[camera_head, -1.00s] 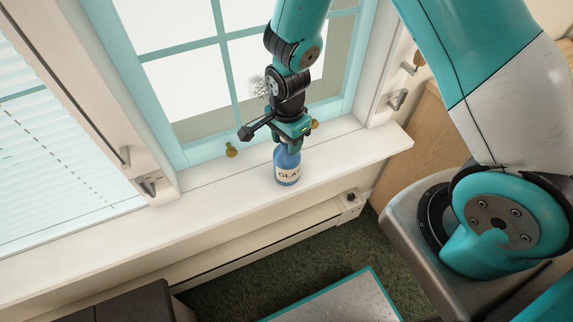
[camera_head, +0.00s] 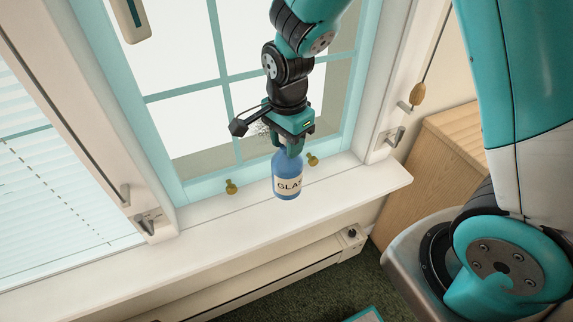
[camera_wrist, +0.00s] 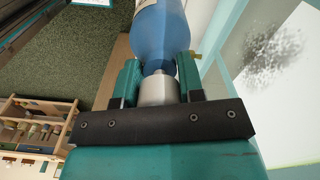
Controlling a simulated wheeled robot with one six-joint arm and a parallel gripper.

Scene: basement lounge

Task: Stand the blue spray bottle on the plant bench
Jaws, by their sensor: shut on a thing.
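The blue spray bottle (camera_head: 287,176) has a pale label with dark letters starting "GLA". It hangs upright from my gripper (camera_head: 292,149), which is shut on its top. In the head view it appears just above the white window sill (camera_head: 225,218). In the wrist view the blue bottle (camera_wrist: 160,35) points away from my gripper (camera_wrist: 159,82), with one teal finger on each side of its narrow neck. Its far end is cut off by the frame edge. I cannot make out the plant bench for certain.
Brass window knobs (camera_head: 231,187) (camera_head: 312,159) stand on either side of the bottle. A wooden cabinet (camera_head: 430,165) is at the right. A heater (camera_head: 290,265) runs below the sill. The wrist view shows a wooden rack (camera_wrist: 38,125) with several small items across green carpet (camera_wrist: 85,55).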

